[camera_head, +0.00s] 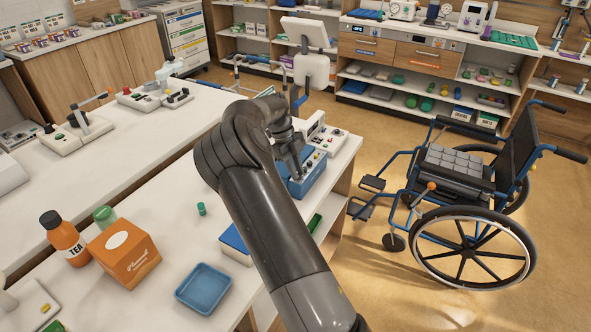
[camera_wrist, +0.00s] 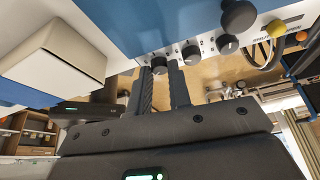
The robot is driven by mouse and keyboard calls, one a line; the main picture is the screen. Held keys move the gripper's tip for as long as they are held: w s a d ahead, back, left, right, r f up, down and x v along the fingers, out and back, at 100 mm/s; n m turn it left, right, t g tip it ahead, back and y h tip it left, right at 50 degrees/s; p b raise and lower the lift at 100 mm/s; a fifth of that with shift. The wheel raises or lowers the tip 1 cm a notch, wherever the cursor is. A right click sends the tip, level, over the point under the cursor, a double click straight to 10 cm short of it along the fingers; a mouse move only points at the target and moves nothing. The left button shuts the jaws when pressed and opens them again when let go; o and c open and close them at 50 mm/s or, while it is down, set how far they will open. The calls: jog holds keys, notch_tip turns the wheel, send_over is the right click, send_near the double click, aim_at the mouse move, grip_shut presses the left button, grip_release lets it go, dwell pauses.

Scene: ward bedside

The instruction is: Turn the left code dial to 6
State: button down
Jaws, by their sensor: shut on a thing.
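A blue box with a pale control panel (camera_head: 308,176) stands near the right end of the white table in the head view, partly behind my arm. In the wrist view its panel shows a row of dark code dials: one at the left end (camera_wrist: 158,65), a middle one (camera_wrist: 190,53) and a right one (camera_wrist: 227,44). My gripper (camera_wrist: 161,72) has its two fingers around the dial at the left end and is shut on it. The fingers partly cover this dial. I cannot read the number it points to.
A white device (camera_head: 327,137) stands close behind the box. A blue tray (camera_head: 203,288), orange carton (camera_head: 124,253) and tea bottle (camera_head: 64,238) are on the table. A wheelchair (camera_head: 470,235) stands right.

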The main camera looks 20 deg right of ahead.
jog(key=m+y, duration=0.1)
jog(key=m, duration=0.2)
jog(key=m+g+y, duration=0.1)
jog(key=m, duration=0.2)
jog(key=shift+w+d+f, duration=0.1)
jog(key=shift+d+f, duration=0.05)
jog(key=shift+d, duration=0.05)
jog(key=m+y, duration=0.1)
jog(key=m, duration=0.1)
jog(key=m+y, duration=0.1)
jog(key=m, duration=0.3)
jog(key=shift+d+y, duration=0.25)
jog(key=shift+y, duration=0.15)
jog(key=shift+m, duration=0.3)
jog(key=c, duration=1.6)
grip_release()
jog(key=shift+t, duration=0.3)
